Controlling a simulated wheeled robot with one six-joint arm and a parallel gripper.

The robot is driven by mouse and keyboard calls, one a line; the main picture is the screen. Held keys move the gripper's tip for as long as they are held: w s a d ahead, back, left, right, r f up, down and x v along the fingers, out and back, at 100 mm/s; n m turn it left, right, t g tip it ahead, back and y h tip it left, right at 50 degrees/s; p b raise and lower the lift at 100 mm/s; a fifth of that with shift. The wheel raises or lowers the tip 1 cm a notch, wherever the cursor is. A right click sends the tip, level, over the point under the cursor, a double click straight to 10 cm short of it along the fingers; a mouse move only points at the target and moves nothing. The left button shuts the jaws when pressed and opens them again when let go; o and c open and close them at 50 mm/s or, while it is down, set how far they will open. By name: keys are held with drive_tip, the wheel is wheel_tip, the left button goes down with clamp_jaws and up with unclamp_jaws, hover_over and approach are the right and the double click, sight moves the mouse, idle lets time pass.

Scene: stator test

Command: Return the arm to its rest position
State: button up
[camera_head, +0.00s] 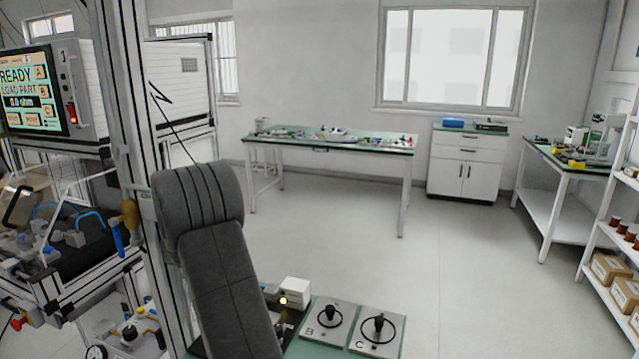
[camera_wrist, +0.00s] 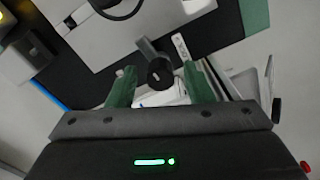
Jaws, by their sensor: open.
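My gripper (camera_wrist: 160,84) shows in the wrist view with its two green fingers spread apart. A black round knob-like part (camera_wrist: 159,72) appears between the fingertips; I cannot tell how far beyond them it is, and nothing is clearly held. In the head view my grey arm stands raised in the lower left foreground, and the gripper itself is not visible there. To the right of the arm are grey plates marked B (camera_head: 327,324) and C (camera_head: 378,329), each with a black ring and post.
A white box with a lit yellow lamp (camera_head: 293,292) stands beside my arm. A test cabinet screen (camera_head: 28,92) reads READY, LOAD PART. A green-topped workbench (camera_head: 300,142), a white drawer cabinet (camera_head: 466,165) and a shelf with cartons (camera_head: 608,268) stand farther off. The middle floor is clear.

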drive_tip(key=n, duration=0.4)
drive_tip(key=shift+d, duration=0.1)
drive_tip(key=n+b, duration=0.1)
drive_tip(key=n, duration=0.2)
drive_tip(key=shift+n, duration=0.4)
drive_tip(key=n+b, duration=0.1)
drive_tip(key=n, duration=0.3)
drive_tip(key=shift+n, duration=0.3)
drive_tip(key=shift+r+n+b, duration=0.1)
drive_tip(key=shift+n+b, duration=0.5)
drive_tip(key=shift+n, duration=1)
